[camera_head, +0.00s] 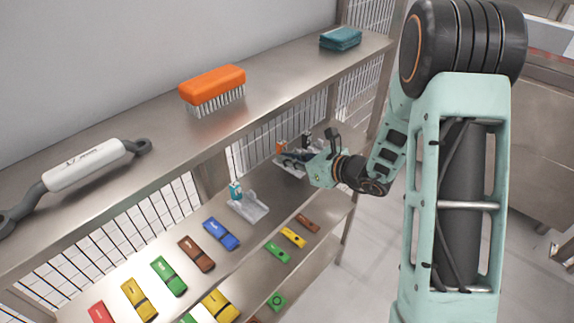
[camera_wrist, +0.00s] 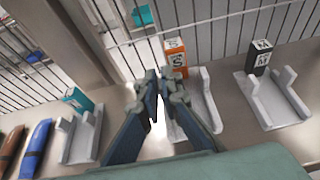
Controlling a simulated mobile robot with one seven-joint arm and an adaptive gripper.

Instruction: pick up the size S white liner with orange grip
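An orange-and-white box marked S (camera_wrist: 177,56) stands at the back of a pale grey cradle (camera_wrist: 208,100) in the wrist view. Its orange top (camera_head: 282,146) shows in the head view beside my gripper (camera_head: 303,160). In the wrist view my gripper (camera_wrist: 162,78) is over the left side of this cradle, fingertips close together. A bright white patch shows between the fingers. I cannot tell whether it is a white liner or whether the fingers hold it. No liner with an orange grip can be made out clearly; the fingers hide part of the cradle.
A teal-marked cradle (camera_wrist: 82,135) is to the left and a black-marked cradle (camera_wrist: 275,98) to the right. An upper shelf holds an orange brush (camera_head: 213,83), a white-handled tool (camera_head: 85,167) and teal cloths (camera_head: 340,38). Several coloured bars lie on the lower shelves. Wire mesh closes the back.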

